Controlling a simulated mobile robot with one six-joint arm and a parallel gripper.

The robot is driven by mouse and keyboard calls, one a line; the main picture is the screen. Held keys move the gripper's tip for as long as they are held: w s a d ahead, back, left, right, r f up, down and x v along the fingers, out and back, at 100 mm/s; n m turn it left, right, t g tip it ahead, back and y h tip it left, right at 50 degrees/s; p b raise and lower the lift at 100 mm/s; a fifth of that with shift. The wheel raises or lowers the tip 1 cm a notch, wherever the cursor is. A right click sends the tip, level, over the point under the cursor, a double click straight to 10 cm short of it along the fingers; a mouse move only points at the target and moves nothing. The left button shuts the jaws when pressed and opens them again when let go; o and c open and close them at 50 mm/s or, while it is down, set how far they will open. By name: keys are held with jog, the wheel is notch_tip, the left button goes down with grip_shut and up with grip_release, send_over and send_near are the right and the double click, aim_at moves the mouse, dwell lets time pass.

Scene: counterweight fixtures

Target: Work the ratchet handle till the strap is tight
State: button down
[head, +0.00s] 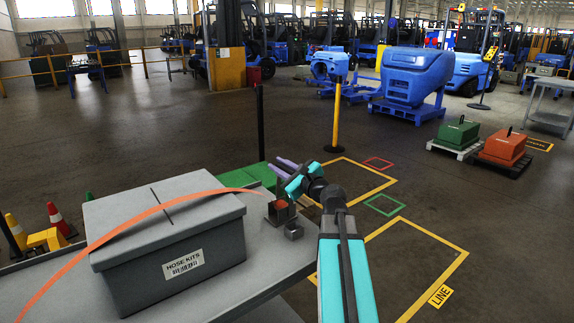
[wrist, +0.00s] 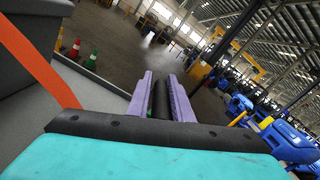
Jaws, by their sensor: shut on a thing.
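The orange strap (head: 150,213) arches over a grey lidded box (head: 170,265) labelled "HOSE KITS" and runs down to the small ratchet (head: 280,211) at the right on the grey surface. The strap also shows at the left of the wrist view (wrist: 40,62). In the head view a gap shows beneath parts of the arch. My gripper (head: 279,167) is just above the ratchet. In the wrist view its purple fingers (wrist: 160,98) are shut on the dark ratchet handle (wrist: 160,102). Most of the handle is hidden by the fingers and gripper body.
The box stands on a grey table (head: 235,295), with a small metal bracket (head: 293,231) near the ratchet. Cones (head: 60,217) are at left.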

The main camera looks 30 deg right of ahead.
aim_at(289, 172)
jog(key=shift+s+a+f, duration=0.1)
jog(key=shift+a+f, duration=0.15)
jog(key=shift+f, duration=0.05)
jog(key=c, duration=1.7)
grip_release()
jog(key=shift+r, duration=0.1)
jog(key=shift+s+d, duration=0.15)
jog(key=shift+s, duration=2.65)
jog(key=shift+b, duration=0.9)
